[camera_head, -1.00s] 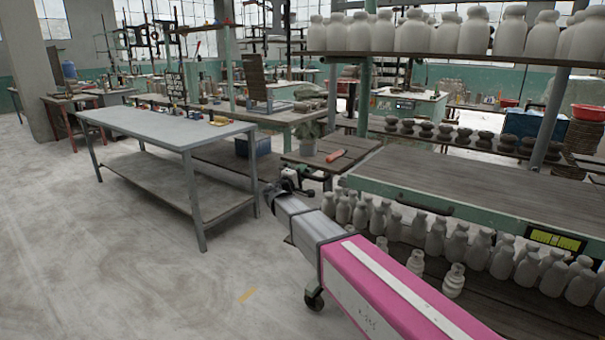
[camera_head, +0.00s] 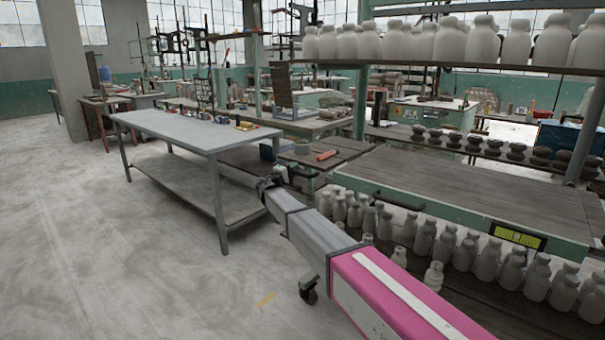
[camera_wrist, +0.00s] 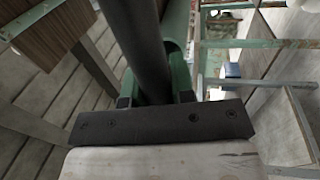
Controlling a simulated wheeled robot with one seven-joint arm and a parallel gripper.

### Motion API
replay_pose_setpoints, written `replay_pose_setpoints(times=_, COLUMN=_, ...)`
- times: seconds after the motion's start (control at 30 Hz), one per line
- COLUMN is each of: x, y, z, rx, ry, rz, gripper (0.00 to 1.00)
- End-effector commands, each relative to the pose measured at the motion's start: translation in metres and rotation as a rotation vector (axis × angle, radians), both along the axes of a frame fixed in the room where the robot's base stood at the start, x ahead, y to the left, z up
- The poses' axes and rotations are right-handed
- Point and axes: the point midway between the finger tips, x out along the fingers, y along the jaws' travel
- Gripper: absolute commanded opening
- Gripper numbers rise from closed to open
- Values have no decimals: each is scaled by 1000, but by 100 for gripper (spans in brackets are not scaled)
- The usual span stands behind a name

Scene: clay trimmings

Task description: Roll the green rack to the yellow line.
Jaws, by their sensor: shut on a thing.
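The green rack (camera_head: 465,215) fills the right of the head view, with a wooden top board, a black handle on its front edge and pale bottles above and below. One of its casters (camera_head: 308,291) stands on the floor below my arm. My gripper (camera_head: 277,181) is at the rack's left end. In the wrist view my gripper (camera_wrist: 157,92) is shut on a dark bar (camera_wrist: 143,40) of the rack, with green metal behind it.
A grey metal table (camera_head: 195,133) stands left of my gripper, its near leg close to my arm. A low wooden bench (camera_head: 345,147) with a red-orange object stands behind the rack's left end. The floor at left and front is clear.

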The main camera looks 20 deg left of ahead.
Motion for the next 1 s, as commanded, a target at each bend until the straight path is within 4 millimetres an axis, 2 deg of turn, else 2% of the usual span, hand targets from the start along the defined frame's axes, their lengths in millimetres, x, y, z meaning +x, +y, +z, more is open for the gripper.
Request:
replay_pose_setpoints(times=0.03, x=6, y=12, z=-1, rx=0, ry=1, rz=5, gripper=0)
replay_pose_setpoints(times=0.1, x=9, y=20, z=-1, rx=0, ry=1, rz=5, gripper=0)
replay_pose_setpoints(times=0.3, x=14, y=35, z=-1, rx=0, ry=1, rz=3, gripper=0)
replay_pose_setpoints(times=0.9, x=17, y=43, z=-1, rx=0, ry=1, rz=1, gripper=0)
replay_pose_setpoints(times=0.93, x=17, y=43, z=-1, rx=0, ry=1, rz=1, gripper=26)
replay_pose_setpoints(times=1.0, x=17, y=43, z=-1, rx=0, ry=1, rz=1, gripper=48)
